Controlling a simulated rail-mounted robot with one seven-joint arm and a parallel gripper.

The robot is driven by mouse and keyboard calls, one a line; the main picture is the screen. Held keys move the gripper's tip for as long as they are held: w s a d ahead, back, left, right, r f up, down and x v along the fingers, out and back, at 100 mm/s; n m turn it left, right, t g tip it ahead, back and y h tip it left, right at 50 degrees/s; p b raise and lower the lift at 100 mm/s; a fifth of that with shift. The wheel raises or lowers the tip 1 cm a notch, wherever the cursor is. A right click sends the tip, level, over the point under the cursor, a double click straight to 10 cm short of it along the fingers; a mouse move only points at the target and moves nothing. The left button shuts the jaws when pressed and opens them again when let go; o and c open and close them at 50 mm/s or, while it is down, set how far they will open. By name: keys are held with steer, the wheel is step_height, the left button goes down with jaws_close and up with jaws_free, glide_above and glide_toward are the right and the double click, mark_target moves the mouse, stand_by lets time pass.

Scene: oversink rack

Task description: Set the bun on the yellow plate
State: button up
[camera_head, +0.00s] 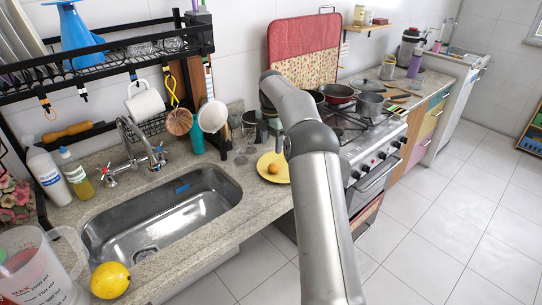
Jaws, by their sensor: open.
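The yellow plate (266,176) lies on the counter between the sink and the stove, partly covered by my arm. The bun (273,169), small, round and orange-brown, shows within the plate's rim and appears to rest on it. My gripper (271,136) is at the far end of my arm, just above and behind the plate in the picture. It is open and small in view, partly hidden by my arm, and its fingertips are hard to make out. The bun shows apart from it.
The steel sink (165,222) is left of the plate. A glass (243,148) stands close behind the plate. The stove (365,135) with pans is to the right. A lemon (110,280) and a measuring jug (38,268) are at front left. A dish rack (110,65) overhangs the sink.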

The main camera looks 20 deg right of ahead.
steer(key=s+a+r+m, duration=0.4)
steer(key=s+a+r, duration=0.15)
steer(key=s, duration=0.25)
steer(key=s+a+r+m, duration=0.4)
steer(key=s+a+m, duration=0.1)
steer(key=s+a, duration=0.25)
steer(key=s+a+f+m, duration=0.1)
steer(key=s+m, duration=0.3)
steer(key=s, duration=0.5)
steer(key=s+a+f+m, duration=0.2)
steer(key=s+f+m, duration=0.2)
steer(key=s, duration=0.6)
steer(key=s+a+f+m, duration=0.1)
steer(key=s+f+m, duration=0.2)
steer(key=s, duration=0.7)
steer(key=shift+a+m+t, duration=0.3)
steer(key=shift+a+m, duration=0.05)
steer(key=shift+m, duration=0.45)
steer(key=shift+s, duration=0.1)
